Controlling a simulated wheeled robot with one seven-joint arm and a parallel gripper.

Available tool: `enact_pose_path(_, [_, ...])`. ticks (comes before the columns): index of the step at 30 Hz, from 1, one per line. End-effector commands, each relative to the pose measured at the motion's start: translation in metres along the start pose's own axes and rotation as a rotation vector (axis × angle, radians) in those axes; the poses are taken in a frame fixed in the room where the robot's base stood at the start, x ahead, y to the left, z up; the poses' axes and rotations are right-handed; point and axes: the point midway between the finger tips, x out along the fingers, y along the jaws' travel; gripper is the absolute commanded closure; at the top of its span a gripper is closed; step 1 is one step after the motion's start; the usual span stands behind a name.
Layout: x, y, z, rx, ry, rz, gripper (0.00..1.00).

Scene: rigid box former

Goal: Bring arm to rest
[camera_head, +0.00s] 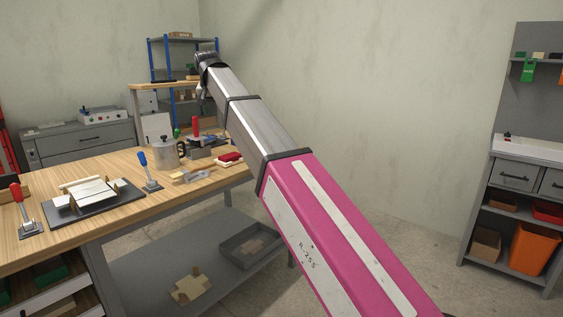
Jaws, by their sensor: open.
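My arm (262,128) reaches from the bottom right up toward the back left, with a pink section nearest me and silver sections beyond. Its far end bends down at a dark wrist. My gripper (201,93) hangs there, small and partly hidden by the arm, beyond the back right part of the workbench (120,215). It is open, and I see nothing held in it. The fingertips are too small to make out clearly.
The workbench holds a box former (92,200) on a dark plate, red and blue toggle clamps, a metal pot (165,152) and small tools. A blue-post shelf (152,60) stands behind. A grey cabinet (515,170) with bins is at right. The floor between is clear.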

Motion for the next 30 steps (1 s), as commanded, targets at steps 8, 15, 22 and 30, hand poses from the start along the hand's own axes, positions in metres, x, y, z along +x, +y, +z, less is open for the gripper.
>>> enact_pose_path(8, [0.043, 0.026, 0.012, -0.001, -0.02, 0.011, 0.46])
enact_pose_path(15, [0.1, 0.063, 0.031, -0.004, -0.051, 0.024, 0.46])
enact_pose_path(22, [0.188, 0.127, 0.074, -0.003, -0.105, 0.04, 0.46])
enact_pose_path(30, [0.284, 0.21, 0.144, 0.002, -0.175, 0.049, 0.46])
